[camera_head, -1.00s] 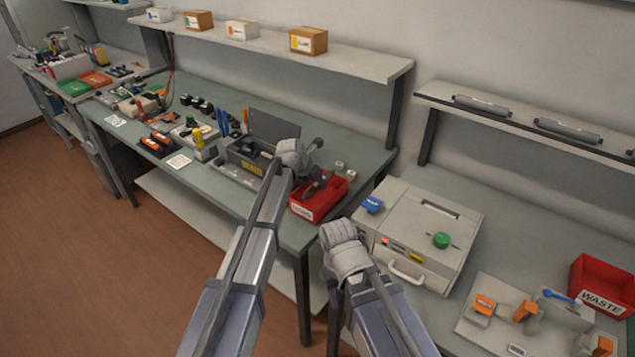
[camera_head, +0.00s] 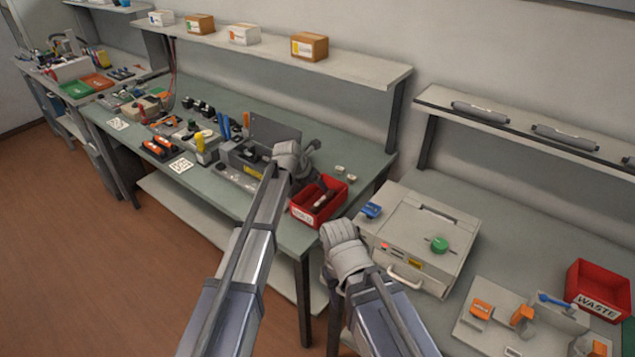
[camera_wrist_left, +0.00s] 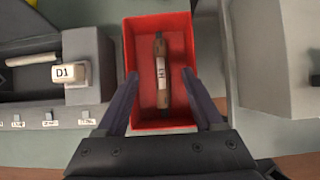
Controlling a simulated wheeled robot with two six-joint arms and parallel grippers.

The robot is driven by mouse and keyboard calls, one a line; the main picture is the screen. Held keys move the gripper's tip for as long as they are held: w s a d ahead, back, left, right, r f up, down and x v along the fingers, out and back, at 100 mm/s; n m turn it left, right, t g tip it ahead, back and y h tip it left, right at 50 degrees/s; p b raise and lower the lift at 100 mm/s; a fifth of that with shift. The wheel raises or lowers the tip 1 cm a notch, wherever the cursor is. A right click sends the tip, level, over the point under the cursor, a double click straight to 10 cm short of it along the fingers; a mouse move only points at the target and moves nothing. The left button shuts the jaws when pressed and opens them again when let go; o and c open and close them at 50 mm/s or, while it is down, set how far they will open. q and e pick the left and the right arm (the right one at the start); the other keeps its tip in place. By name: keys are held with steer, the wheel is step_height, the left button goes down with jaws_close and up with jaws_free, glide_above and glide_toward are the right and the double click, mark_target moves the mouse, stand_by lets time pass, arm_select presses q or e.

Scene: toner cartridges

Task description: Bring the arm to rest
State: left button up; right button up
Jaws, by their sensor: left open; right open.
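My left gripper (camera_head: 316,166) is over the small red bin (camera_head: 338,203) at the right end of the green bench. In the left wrist view its two dark fingers (camera_wrist_left: 163,92) are spread apart with nothing between them touching either one. A brown cylinder with a white label (camera_wrist_left: 160,72) lies inside the red bin (camera_wrist_left: 163,125), below the fingers. My right gripper (camera_head: 338,236) is lower, in front of the grey box machine, and empty; its fingers are mostly hidden behind its own wrist.
A grey box machine (camera_head: 420,232) with a green knob stands right of the red bin. A grey station (camera_head: 247,160) with an upright panel stands left of it. A red WASTE bin (camera_head: 598,293) is at far right. A shelf (camera_head: 290,48) runs above the bench.

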arm_select(q)
steer(key=p+v, duration=0.3)
steer(key=v, duration=0.2)
steer(key=s+a+f+m+g+y, duration=0.15)
steer(key=s+a+m, duration=0.35)
steer(key=s+m, duration=0.5)
steer(key=s+a+f+m+g+y, duration=0.15)
steer(key=s+a+m, duration=0.25)
steer(key=s+m, duration=0.55)
steer(key=s+a+m+g+y, duration=0.1)
steer(key=s+a+m+g, duration=0.1)
steer(key=s+a+m, duration=0.55)
steer(key=s+d+m+y, duration=0.1)
steer(key=s+d+m, duration=0.4)
steer(key=d, duration=0.8)
steer(key=s, duration=0.3)
steer(key=shift+d+m+g, duration=0.3)
steer(key=shift+s+f, duration=0.15)
steer(key=shift+f, duration=0.1)
